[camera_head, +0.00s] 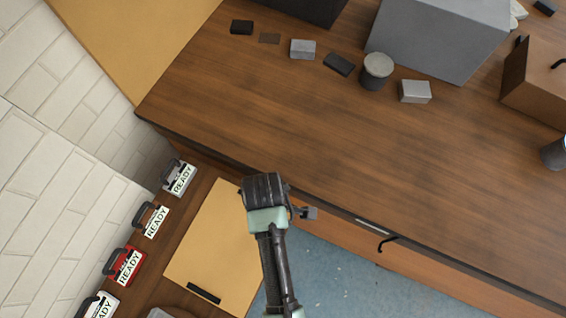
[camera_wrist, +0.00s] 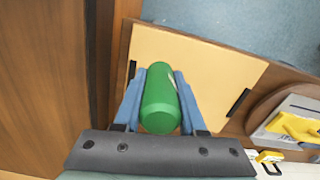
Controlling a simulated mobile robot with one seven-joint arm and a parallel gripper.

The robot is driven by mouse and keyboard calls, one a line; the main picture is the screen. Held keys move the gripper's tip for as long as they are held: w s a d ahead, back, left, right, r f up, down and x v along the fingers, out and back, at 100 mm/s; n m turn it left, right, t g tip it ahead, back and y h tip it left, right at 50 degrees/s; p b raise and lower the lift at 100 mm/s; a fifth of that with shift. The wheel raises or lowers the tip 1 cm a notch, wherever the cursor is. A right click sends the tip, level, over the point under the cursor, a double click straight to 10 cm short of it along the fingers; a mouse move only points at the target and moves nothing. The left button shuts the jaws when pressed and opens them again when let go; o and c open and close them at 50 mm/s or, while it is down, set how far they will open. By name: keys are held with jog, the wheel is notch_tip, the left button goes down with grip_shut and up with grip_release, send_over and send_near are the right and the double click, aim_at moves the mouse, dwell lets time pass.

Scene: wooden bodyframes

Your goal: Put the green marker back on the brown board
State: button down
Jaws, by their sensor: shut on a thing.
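The green marker (camera_wrist: 160,98) is a thick green cylinder, seen nearly end-on in the wrist view. My gripper (camera_wrist: 160,74) is shut on it, with one blue finger on each side. A flat tan board (camera_wrist: 205,62) with black strips at two opposite edges lies below and beyond the marker. I take it as the brown board. In the head view the board (camera_head: 212,245) lies at lower left, and my wrist covers part of its right edge. The marker and fingertips are hidden there. The gap between marker and board cannot be told.
A wooden counter (camera_head: 300,120) with small blocks and a grey box (camera_head: 440,38) fills the upper head view. Devices labelled READY (camera_head: 124,266) line the white brick wall (camera_head: 45,170). A yellow object (camera_wrist: 295,127) lies at right in the wrist view. Blue floor (camera_head: 335,275) is open.

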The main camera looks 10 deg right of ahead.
notch_tip(320, 180, down, 10)
jog(key=shift+r, duration=0.1)
dwell(0.4)
jog(key=shift+c, duration=2.4)
grip_release()
jog(key=shift+f, duration=0.2)
